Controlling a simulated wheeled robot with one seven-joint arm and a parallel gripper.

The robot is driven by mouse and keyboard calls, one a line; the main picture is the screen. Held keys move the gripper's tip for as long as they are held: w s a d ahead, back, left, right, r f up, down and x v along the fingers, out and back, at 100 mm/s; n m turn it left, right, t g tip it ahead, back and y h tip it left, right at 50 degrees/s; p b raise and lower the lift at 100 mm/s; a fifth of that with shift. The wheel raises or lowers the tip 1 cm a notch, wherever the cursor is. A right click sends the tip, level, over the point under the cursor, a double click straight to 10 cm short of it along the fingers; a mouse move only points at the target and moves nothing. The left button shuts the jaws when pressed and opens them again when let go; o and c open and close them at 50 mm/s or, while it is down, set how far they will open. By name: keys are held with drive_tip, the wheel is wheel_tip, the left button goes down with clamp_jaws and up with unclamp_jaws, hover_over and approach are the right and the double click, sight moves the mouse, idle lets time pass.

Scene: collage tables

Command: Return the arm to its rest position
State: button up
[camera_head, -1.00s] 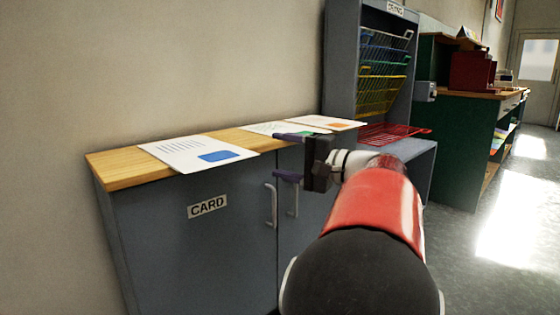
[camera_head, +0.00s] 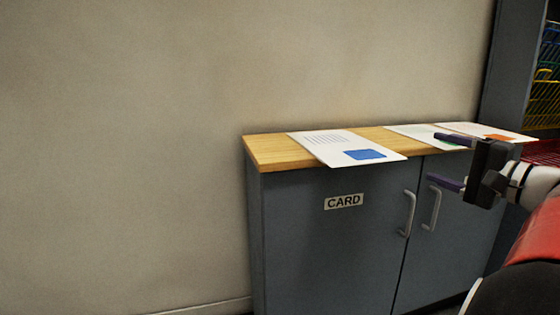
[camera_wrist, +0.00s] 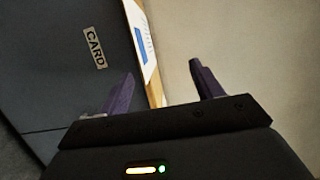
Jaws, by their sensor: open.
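My gripper (camera_head: 452,161) is at the right of the head view, in front of the grey card cabinet (camera_head: 310,245). Its two purple fingers are spread apart with nothing between them. The upper finger overlaps the papers on the cabinet top in the picture; I cannot tell whether it touches them. In the wrist view my gripper (camera_wrist: 165,85) also shows open and empty, with the cabinet on the left and the wall on the right. Part of my red and black arm is cut off at the head view's right edge.
The wooden cabinet top (camera_head: 270,152) holds a sheet with a blue block (camera_head: 325,142), a sheet with a green mark (camera_head: 405,131) and one with an orange mark (camera_head: 470,128). Two door handles stick out. A rack with coloured wire trays (camera_head: 545,95) stands at right. The wall (camera_head: 130,120) is bare.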

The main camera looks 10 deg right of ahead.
drive_tip(key=a+f+n+g+y+p, duration=0.15)
drive_tip(key=a+f+g, duration=0.25)
drive_tip(key=a, duration=0.6)
drive_tip(key=a+f+n+g+p, duration=0.2)
drive_tip(key=a+f+n+g, duration=0.15)
drive_tip(key=a, duration=0.75)
drive_tip(key=s+a+f+n+g+h+p, duration=0.2)
drive_tip(key=s+a+f+n+h, duration=0.1)
drive_tip(key=s+f+n, duration=0.1)
drive_tip(key=s+a+f+n+g+h+p, duration=0.2)
drive_tip(key=s+a+f+n+h, duration=0.2)
drive_tip(key=s, duration=0.5)
wheel_tip(320, 180, down, 3)
drive_tip(key=shift+s+a+r+n, duration=0.2)
drive_tip(key=shift+a+n, duration=0.1)
drive_tip(key=shift+n, duration=0.3)
